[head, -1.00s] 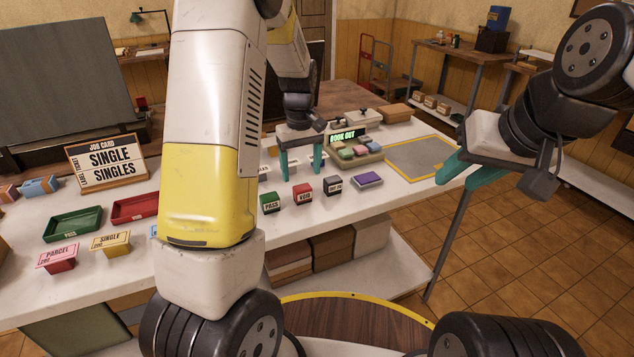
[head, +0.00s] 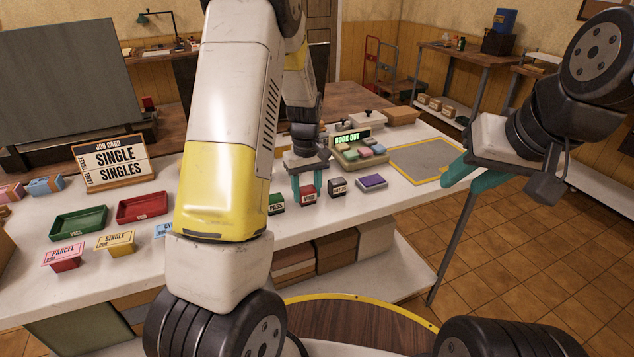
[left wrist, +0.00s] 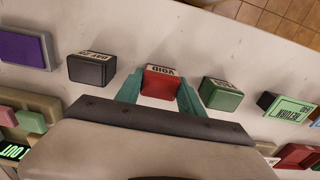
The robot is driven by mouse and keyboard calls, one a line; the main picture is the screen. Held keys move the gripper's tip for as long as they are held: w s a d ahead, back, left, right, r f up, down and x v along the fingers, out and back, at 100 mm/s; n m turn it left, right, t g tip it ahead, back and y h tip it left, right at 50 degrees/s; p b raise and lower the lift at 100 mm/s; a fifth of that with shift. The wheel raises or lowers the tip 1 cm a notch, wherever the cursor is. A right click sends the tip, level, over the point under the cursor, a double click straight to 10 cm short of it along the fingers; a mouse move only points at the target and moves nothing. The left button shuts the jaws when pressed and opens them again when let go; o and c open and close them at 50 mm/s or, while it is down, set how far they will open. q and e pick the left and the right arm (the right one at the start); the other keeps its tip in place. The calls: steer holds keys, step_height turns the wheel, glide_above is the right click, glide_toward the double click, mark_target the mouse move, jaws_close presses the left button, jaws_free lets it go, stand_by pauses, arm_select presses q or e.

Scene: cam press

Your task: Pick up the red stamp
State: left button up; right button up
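The red stamp (head: 308,194), with a white "VOID" label, stands upright on the white counter between a green stamp and a black stamp. My left gripper (head: 310,186) is over it with its teal fingers pointing down. In the left wrist view the red stamp (left wrist: 160,83) sits between the two open fingers (left wrist: 160,92), with a small gap visible on at least one side. I cannot tell whether the fingers touch it. My right gripper (head: 462,180) is at the right, off the counter's edge, its teal fingers apart and empty.
The green "PASS" stamp (left wrist: 221,94) and the black stamp (left wrist: 92,69) stand close on either side. A purple ink pad (head: 371,182) lies to the right. A tray of coloured blocks (head: 352,160) is behind. A grey mat (head: 420,160) is clear.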

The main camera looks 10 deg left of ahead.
mark_target(307, 188)
arm_select(q)
steer(key=c, duration=0.5)
steer(key=shift+r, duration=0.1)
steer(key=shift+r, duration=0.6)
step_height(307, 188, up, 2)
steer(key=shift+r, duration=0.1)
steer(key=s, duration=0.5)
steer(key=s+r, duration=0.1)
steer(key=s, duration=0.4)
steer(key=s+d, duration=0.1)
steer(key=s, duration=0.5)
steer(key=shift+r, duration=0.2)
